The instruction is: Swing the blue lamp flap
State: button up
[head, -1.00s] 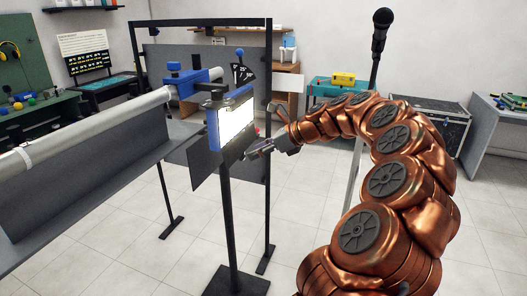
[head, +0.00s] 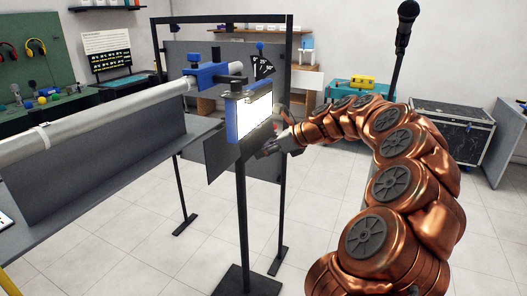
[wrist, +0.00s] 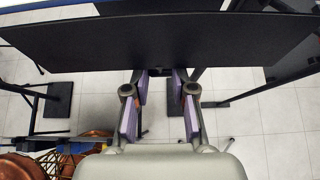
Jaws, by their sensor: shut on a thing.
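The blue lamp (head: 233,119) has a bright white face and stands on a black post. A black flap (head: 221,157) hangs at its lower edge and slants out toward me. In the wrist view, the flap (wrist: 150,40) is a wide dark panel across the top. My gripper (head: 266,150) is at the flap's right-hand end in the head view, below the lit face. In the wrist view, my gripper's purple-padded fingers (wrist: 160,82) straddle a small dark part at the flap's near edge and are shut on it. The exact contact is partly hidden by the flap.
A long grey tube (head: 100,118) with a blue clamp (head: 212,73) runs to the lamp's left. A black frame (head: 288,80) stands behind it. A microphone stand (head: 404,40) rises behind my arm. Tiled floor (head: 150,255) is open around the lamp's post.

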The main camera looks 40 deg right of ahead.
jog(key=shift+s+d+r, duration=0.15)
jog(key=shift+s+d, duration=0.35)
jog(key=shift+s, duration=0.35)
jog(key=shift+p, duration=0.3)
jog(key=shift+p+v, duration=0.4)
jog(key=shift+v, duration=0.7)
jog(key=shift+d, duration=0.1)
jog(key=shift+p+v, duration=0.65)
jog(key=shift+v, duration=0.4)
jog(key=shift+r, duration=0.1)
jog(key=shift+s+d+r+p, duration=0.25)
jog(key=shift+s+r+p, duration=0.3)
jog(key=shift+r+p, duration=0.2)
grip_shut()
jog(key=shift+r, duration=0.15)
